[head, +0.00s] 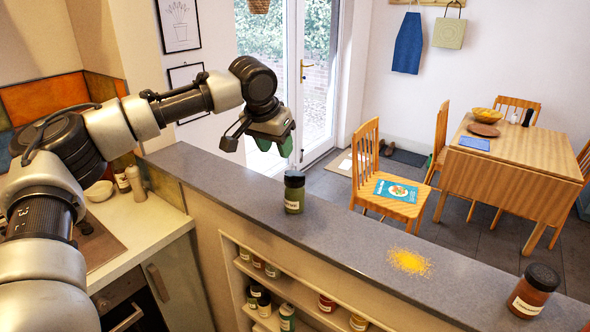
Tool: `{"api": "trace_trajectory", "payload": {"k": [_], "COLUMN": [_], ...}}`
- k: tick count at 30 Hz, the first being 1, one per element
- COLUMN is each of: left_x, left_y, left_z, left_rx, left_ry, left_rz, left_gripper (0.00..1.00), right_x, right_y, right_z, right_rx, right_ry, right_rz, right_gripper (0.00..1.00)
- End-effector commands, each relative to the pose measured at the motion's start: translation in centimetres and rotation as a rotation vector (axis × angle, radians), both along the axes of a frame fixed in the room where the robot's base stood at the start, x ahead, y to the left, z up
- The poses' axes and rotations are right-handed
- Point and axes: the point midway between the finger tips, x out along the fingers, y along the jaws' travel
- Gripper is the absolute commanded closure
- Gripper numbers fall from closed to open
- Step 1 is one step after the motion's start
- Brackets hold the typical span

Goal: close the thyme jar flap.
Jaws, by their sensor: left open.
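A green jar (294,194) with a pale label stands upright on the grey counter top (345,232); it looks like the thyme jar, but I cannot read the label. Its top is dark green, and I cannot tell whether a flap on it is up or down. My left gripper (259,145) is open and empty, with green pads on its fingers. In the picture it is above and to the left of the jar, apart from it. My right gripper is not in view.
Yellow powder (409,262) lies spilled on the counter. A red-brown jar (531,293) with a black lid stands at the right end. Shelves below hold several jars. A chair (385,200) and wooden table (515,160) stand beyond. The counter between jar and powder is clear.

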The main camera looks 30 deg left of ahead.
Motion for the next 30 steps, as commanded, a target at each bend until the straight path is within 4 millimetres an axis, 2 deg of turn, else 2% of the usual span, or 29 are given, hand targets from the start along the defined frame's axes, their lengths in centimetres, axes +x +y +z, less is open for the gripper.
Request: {"api": "trace_trajectory", "payload": {"k": [1, 5, 8, 12, 17, 26, 30], "left_x": [0.3, 1.3, 2.0, 2.8, 3.2, 3.3, 3.3], "left_y": [0.0, -0.1, -0.1, -0.2, -0.1, -0.1, -0.1], "left_z": [-0.7, -3.1, -4.7, -6.6, -7.8, -8.0, -8.0], "left_rx": [0.002, 0.003, 0.003, 0.003, 0.002, 0.002, 0.002], "left_ry": [0.004, 0.004, 0.003, 0.002, 0.001, 0.000, 0.000], "left_rz": [0.000, -0.001, -0.001, -0.001, -0.001, -0.001, -0.001], "left_gripper": [0.55, 0.55, 0.55, 0.55, 0.55, 0.55, 0.77], "right_x": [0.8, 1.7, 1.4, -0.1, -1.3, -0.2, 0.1], "right_y": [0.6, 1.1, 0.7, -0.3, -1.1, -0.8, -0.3], "right_z": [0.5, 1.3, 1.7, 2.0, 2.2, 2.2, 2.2], "right_rx": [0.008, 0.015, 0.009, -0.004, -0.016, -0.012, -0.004], "right_ry": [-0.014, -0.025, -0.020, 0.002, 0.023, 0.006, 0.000], "right_rz": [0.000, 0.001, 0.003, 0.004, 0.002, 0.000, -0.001], "right_gripper": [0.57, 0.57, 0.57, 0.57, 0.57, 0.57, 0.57]}}
